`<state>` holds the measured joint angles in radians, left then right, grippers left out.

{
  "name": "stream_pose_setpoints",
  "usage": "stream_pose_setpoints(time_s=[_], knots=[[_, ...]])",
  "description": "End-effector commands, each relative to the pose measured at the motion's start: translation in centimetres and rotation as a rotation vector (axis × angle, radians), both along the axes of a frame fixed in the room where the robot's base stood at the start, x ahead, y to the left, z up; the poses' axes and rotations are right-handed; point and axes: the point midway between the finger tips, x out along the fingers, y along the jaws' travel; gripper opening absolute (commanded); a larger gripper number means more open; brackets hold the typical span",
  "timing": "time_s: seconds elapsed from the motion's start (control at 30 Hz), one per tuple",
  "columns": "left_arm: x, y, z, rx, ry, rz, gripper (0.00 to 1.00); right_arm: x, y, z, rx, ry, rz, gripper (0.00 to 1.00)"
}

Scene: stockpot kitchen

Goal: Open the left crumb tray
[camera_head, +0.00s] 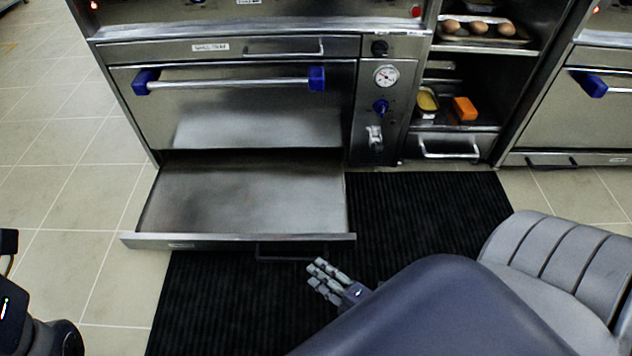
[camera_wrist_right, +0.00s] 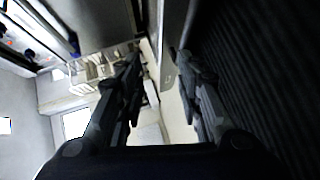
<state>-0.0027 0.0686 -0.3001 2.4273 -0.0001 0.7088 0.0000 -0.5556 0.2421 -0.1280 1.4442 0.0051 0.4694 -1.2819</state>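The left crumb tray (camera_head: 245,195) is a wide, flat metal drawer at the foot of the left oven. It is pulled far out over the floor. Its front panel (camera_head: 215,241) has a small label, and a dark bar handle (camera_head: 284,253) shows below it. My right gripper (camera_head: 322,280) is just in front of the panel, right of and slightly nearer than the handle, and looks apart from it. In the right wrist view my right gripper (camera_wrist_right: 160,70) has its fingers spread, with nothing clearly held. My left gripper is not seen; only dark parts of mine show at the left edge.
The oven door (camera_head: 235,105) above the tray is shut. A black ribbed mat (camera_head: 430,215) lies under and right of the tray. A shelf drawer (camera_head: 455,147) and a second, shut crumb tray (camera_head: 570,160) are at the right. Tiled floor at the left is clear.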

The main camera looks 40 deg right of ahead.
Motion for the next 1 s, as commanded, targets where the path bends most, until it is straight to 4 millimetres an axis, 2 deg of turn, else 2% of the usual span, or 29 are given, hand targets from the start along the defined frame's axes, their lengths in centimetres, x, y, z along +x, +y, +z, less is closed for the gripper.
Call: stream_pose_setpoints(time_s=[0.2,0.4,0.67,0.8,1.0], knots=[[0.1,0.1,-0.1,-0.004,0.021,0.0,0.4,-1.6,-0.3,0.3,0.0,0.001,0.0,0.33],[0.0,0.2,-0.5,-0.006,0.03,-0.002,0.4,-2.3,-0.5,0.4,0.0,0.0,0.0,0.33],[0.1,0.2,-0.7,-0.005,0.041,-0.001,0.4,-2.4,-0.5,0.3,0.0,0.0,0.0,0.33],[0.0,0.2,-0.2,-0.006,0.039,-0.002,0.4,-2.3,-0.5,0.5,0.0,-0.001,0.0,0.33],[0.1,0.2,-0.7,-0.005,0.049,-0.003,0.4,-2.3,-0.5,0.4,0.0,-0.001,0.0,0.33]])
